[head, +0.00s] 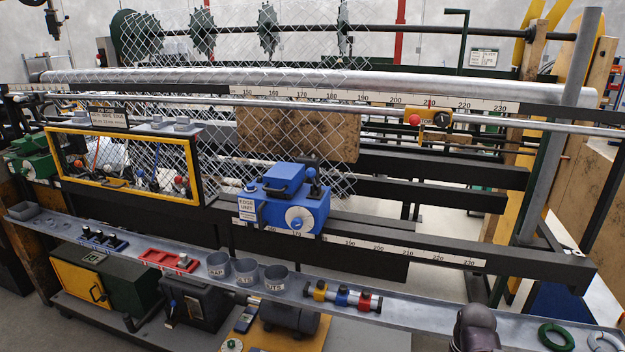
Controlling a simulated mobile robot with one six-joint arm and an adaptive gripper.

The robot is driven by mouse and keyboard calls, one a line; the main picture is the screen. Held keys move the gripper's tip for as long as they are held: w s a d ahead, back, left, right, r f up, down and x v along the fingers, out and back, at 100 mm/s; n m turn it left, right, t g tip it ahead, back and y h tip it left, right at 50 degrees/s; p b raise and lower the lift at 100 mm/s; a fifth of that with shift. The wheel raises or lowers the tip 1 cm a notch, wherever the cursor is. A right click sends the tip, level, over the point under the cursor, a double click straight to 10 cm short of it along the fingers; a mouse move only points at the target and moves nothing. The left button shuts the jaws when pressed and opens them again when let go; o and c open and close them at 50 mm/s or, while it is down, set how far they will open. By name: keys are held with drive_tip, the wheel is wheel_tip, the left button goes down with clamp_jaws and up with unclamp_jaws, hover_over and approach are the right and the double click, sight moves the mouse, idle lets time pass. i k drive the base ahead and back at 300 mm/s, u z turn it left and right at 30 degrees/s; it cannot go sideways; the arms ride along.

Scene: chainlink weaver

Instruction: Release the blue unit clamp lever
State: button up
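The blue unit (270,207) sits on the dark lower rail with a printed scale, in the middle of the head view. My gripper is not recognisable in this view.
Wire mesh (335,165) hangs close behind the blue unit. A yellow-framed case (125,192) stands left of it. A grey shelf (330,277) with cups and small parts runs in front. A yellow unit (428,118) sits on the upper rail. The lower rail to the right is clear.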

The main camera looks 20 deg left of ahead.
sight(311, 173)
drive_tip(key=k, duration=1.65)
drive_tip(key=u, duration=0.65)
drive_tip(key=i, duration=1.2)
drive_tip(key=z, duration=0.05)
